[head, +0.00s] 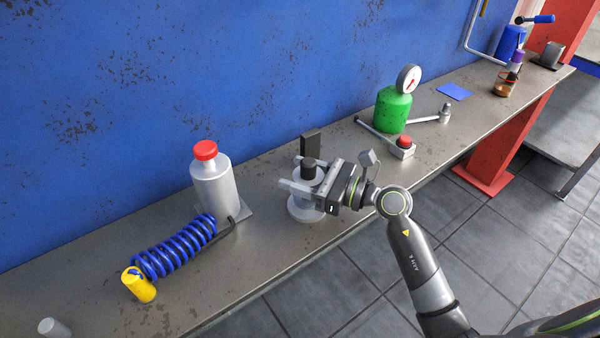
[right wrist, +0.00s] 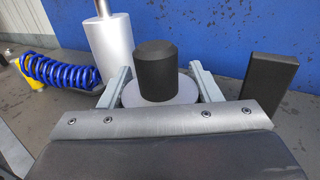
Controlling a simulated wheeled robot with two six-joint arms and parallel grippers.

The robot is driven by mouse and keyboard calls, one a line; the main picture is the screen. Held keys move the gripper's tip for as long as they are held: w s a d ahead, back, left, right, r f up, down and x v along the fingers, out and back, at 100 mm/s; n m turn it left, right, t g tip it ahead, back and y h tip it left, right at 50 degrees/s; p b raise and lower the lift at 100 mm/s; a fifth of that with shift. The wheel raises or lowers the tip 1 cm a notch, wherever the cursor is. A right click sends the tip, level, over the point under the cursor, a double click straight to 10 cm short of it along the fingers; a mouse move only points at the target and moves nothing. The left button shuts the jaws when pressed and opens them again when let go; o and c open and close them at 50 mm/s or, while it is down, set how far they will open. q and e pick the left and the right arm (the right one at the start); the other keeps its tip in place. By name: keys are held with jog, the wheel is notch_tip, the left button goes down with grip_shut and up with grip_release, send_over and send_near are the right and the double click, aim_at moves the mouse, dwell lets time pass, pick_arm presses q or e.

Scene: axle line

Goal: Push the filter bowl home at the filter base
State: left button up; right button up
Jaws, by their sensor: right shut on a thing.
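The filter bowl (head: 308,182) is a pale grey round part with a black cylindrical top, upright over the filter base (head: 302,211), a round light grey piece on the bench. In the right wrist view the black top (right wrist: 156,70) rises from the bowl's grey disc (right wrist: 133,97). My right gripper (head: 302,178) is shut on the bowl, with one finger on each side of it. My gripper partly hides the joint between bowl and base, so I cannot tell how deep the bowl sits. My left gripper is not in view.
A black upright block (head: 311,145) stands close behind the bowl. To the left are a silver bottle (head: 214,187) with a red cap and a blue coil (head: 178,248). To the right are a green gauge tank (head: 392,110) and a red-button box (head: 402,149). A blue wall backs the bench.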

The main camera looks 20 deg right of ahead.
jog(key=shift+f+b, duration=0.55)
jog(key=shift+f, duration=0.15)
jog(key=o, duration=1.2)
jog(key=shift+d, duration=0.1)
jog(key=b+v, duration=0.5)
jog(key=v, duration=1.2)
jog(key=shift+s+b, duration=0.1)
jog(key=shift+b, duration=0.3)
jog(key=shift+d, duration=0.1)
